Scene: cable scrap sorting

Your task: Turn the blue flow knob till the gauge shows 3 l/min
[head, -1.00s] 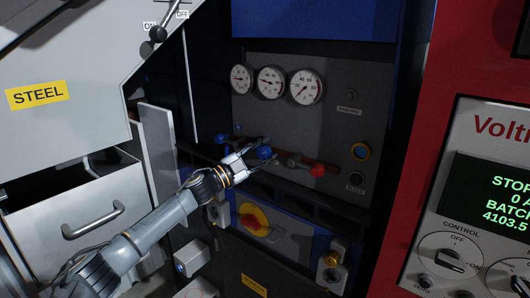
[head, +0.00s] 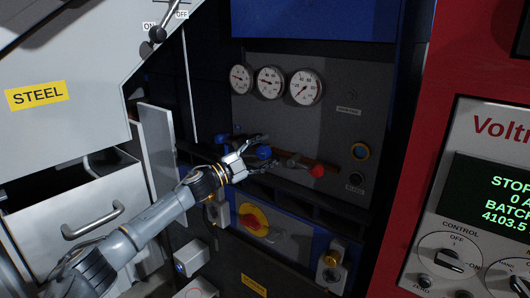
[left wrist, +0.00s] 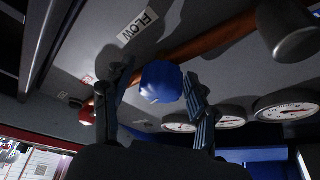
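The blue flow knob (head: 264,152) sits on a copper pipe on the dark panel. My left gripper (head: 262,151) is at the knob, its two fingers spread on either side of it. In the left wrist view the blue knob (left wrist: 161,82) lies between the fingertips, with a gap at the left finger; the right finger is close, and I cannot tell whether it touches. A FLOW label (left wrist: 138,26) is beside it. Three round gauges (head: 240,79), (head: 270,82), (head: 306,87) are above; their readings are too small to tell. My right gripper is not in view.
A red knob (head: 317,170) is on the pipe right of the blue one. Another blue knob (head: 223,138) is to the left. A red-and-yellow switch (head: 253,219) is below. An open drawer (head: 82,215) and a grey door (head: 157,150) stand to the left.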

